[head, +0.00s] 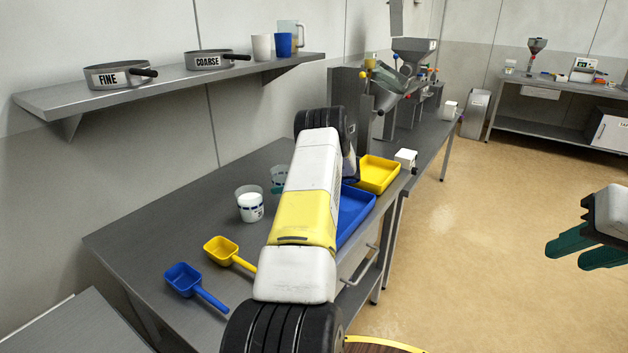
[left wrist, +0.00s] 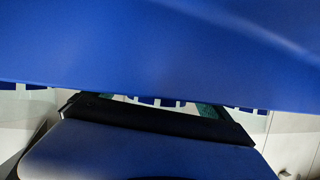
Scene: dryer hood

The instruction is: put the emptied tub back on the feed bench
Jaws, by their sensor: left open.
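A clear tub with a dark blue band and white contents (head: 250,206) stands upright on the near steel bench (head: 190,225). Just behind it is a second clear tub (head: 279,173), partly hidden by my left arm; its visible upper part looks empty. Teal fingertip of my left gripper (head: 277,188) shows at this tub's lower part; I cannot tell whether it touches. The rest of that gripper is hidden behind the arm. The left wrist view is mostly filled by a close blue surface (left wrist: 160,50), with teal finger (left wrist: 207,110) below. My right gripper (head: 567,255) is open and empty over the floor.
Blue (head: 183,279) and yellow (head: 222,250) scoops lie at the front. A blue tray (head: 354,212) and yellow tray (head: 378,174) sit right of my left arm. A shelf (head: 160,84) holds sieves and cups. Hoppers (head: 414,52) stand behind. The right floor is clear.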

